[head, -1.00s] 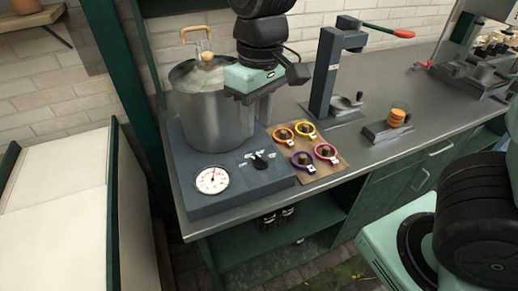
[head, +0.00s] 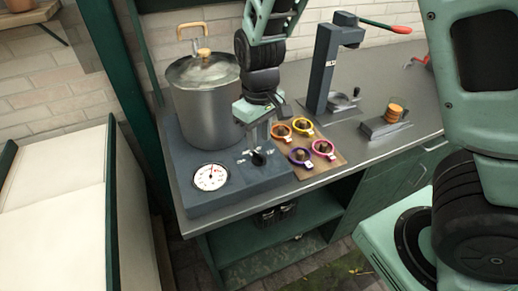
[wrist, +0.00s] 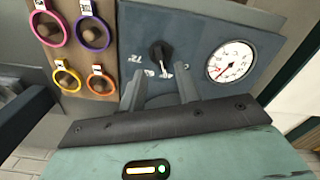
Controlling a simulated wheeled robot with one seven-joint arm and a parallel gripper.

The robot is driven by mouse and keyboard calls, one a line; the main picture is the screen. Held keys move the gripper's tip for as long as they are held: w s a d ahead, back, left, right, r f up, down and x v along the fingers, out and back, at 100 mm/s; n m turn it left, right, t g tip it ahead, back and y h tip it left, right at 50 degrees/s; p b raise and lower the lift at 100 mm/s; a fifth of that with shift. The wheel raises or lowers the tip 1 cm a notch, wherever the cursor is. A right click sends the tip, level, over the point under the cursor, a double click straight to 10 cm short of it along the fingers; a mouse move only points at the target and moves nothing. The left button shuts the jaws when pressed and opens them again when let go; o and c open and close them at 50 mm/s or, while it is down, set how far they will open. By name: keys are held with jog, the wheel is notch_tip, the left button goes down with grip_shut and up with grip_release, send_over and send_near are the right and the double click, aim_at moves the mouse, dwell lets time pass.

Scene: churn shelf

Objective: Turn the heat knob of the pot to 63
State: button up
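The metal pot (head: 207,105) with a lid and wooden handles stands on a dark blue-grey heater base (head: 240,183). The black heat knob (head: 258,158) sits on the base's top, with small white scale marks beside it; it also shows in the wrist view (wrist: 160,52). I cannot read its setting. A round white gauge (head: 211,177) with a thin needle is left of the knob; it also shows in the wrist view (wrist: 230,61). My gripper (head: 260,144) points down just above the knob. In the wrist view its two fingers (wrist: 159,84) are apart, with nothing between them.
A brown board (head: 308,150) with several coloured rings lies right of the heater base. Behind it is a dark press (head: 325,70) with a red-tipped lever. A small stand with orange discs (head: 393,112) is further right. The counter's front edge is close below the base.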

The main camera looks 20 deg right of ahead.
aim_at(259, 154)
notch_tip(259, 154, down, 5)
jog(key=shift+f, duration=0.1)
dwell(0.3)
grip_shut()
